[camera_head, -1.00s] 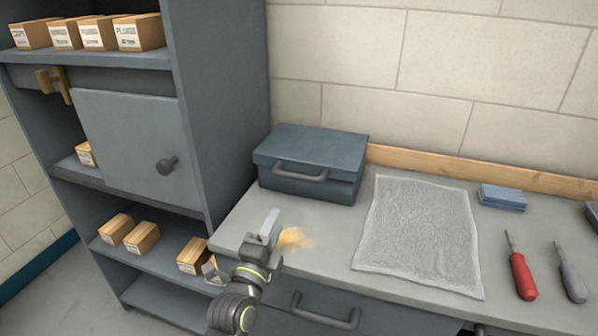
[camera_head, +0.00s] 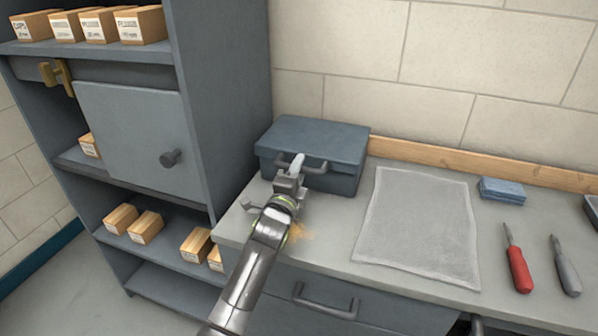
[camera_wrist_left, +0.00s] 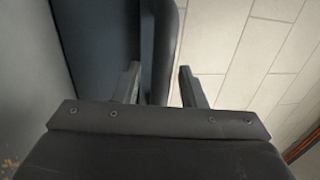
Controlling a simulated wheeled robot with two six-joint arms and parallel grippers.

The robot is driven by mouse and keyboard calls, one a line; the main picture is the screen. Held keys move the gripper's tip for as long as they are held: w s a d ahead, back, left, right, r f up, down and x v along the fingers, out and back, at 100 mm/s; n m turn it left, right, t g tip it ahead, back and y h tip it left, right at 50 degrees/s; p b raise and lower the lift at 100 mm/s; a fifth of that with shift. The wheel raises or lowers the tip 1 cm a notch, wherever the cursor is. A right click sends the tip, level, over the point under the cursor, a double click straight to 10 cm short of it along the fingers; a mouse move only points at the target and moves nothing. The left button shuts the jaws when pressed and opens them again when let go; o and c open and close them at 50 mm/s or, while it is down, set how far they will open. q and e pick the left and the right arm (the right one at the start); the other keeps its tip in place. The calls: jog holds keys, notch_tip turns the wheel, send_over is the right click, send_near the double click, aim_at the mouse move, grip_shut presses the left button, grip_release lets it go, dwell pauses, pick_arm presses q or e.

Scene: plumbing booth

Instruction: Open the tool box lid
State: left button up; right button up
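The tool box (camera_head: 335,178) is blue-grey and stands on the counter against the wall. Its lid (camera_head: 315,138) is down, and a dark handle (camera_head: 318,167) is on its front. My left gripper (camera_head: 293,163) is at the front of the box, over the left part of the handle. In the left wrist view my left gripper (camera_wrist_left: 160,85) has its two fingers apart, with a dark edge of the tool box (camera_wrist_left: 160,45) between or just beyond them. I cannot tell whether they touch it. My right gripper is not in view.
A grey shelf unit (camera_head: 230,90) with boxes stands close on the left. A grey cloth (camera_head: 420,225) lies right of the tool box. A blue sponge (camera_head: 502,190), a red-handled screwdriver (camera_head: 518,268) and a grey tool (camera_head: 566,268) lie further right. A drawer handle (camera_head: 325,302) sticks out below.

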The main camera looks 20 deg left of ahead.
pick_arm(q)
jog(key=shift+w, duration=0.2)
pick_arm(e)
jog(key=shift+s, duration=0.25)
pick_arm(q)
grip_shut()
